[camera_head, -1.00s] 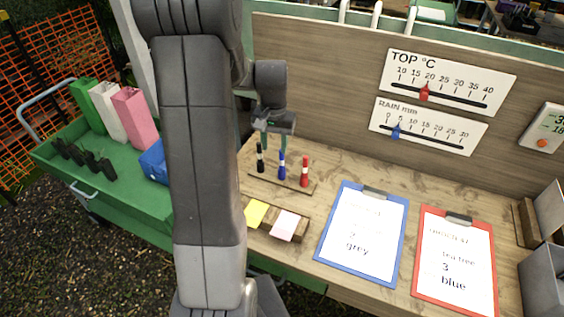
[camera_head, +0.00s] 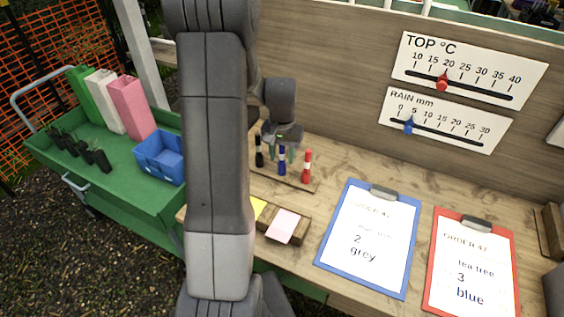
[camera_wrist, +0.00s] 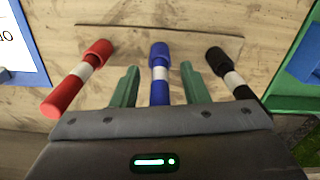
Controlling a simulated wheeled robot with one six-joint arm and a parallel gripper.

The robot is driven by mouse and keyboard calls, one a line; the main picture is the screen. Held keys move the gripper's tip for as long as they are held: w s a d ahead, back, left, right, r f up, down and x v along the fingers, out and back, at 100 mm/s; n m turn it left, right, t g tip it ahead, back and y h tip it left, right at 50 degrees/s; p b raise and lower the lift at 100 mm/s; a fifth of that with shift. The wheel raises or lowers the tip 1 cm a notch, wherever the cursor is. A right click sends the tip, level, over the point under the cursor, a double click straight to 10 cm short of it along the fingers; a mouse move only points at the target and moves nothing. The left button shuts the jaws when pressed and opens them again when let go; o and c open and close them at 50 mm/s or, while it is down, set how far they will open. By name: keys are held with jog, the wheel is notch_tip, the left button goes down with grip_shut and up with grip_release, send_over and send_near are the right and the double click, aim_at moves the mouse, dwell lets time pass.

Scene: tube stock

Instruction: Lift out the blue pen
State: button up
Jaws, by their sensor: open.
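The blue pen (camera_head: 282,160) stands upright with a white band in the wooden pen strip (camera_head: 290,184), between a black pen (camera_head: 259,151) and a red pen (camera_head: 306,167). In the wrist view the blue pen (camera_wrist: 159,75) lies between the two green fingers of my gripper (camera_wrist: 158,84), with a gap on each side. My gripper is open around it, not closed on it. The red pen (camera_wrist: 72,86) is left and the black pen (camera_wrist: 228,70) right of the fingers. In the head view my gripper (camera_head: 280,140) is partly hidden behind the pens and my arm.
A blue clipboard (camera_head: 331,256) and a red clipboard (camera_head: 432,283) lie on the bench to the right. A block with yellow and pink notes (camera_head: 284,226) is in front of the pens. A green cart (camera_head: 128,180) with a blue basket (camera_head: 160,158) stands at left.

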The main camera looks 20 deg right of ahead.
jog(key=shift+c, duration=0.4)
grip_shut()
